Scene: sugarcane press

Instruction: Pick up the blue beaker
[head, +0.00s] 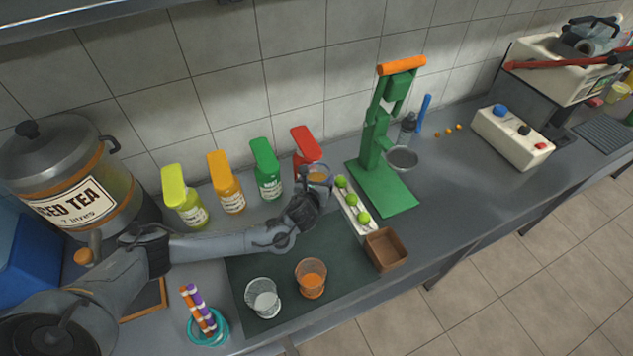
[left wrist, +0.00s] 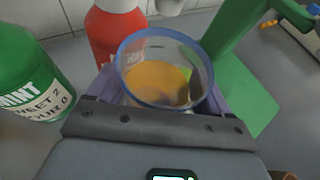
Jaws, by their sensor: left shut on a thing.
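The blue beaker is a clear cup with a blue rim and orange liquid inside. In the left wrist view the blue beaker (left wrist: 160,75) stands between the fingers of my left gripper (left wrist: 155,105), which is shut on it. In the head view the beaker (head: 318,176) is at the end of my left gripper (head: 312,190), in front of the red bottle (head: 306,146). I cannot tell whether its base touches the counter. My right gripper is not in view.
A green press (head: 380,150) stands right of the beaker. A white rack with limes (head: 353,209) and a brown box (head: 385,250) are close by. Green (head: 266,170), orange (head: 226,183) and yellow (head: 184,197) bottles stand left. Two glasses sit on the dark mat (head: 340,265).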

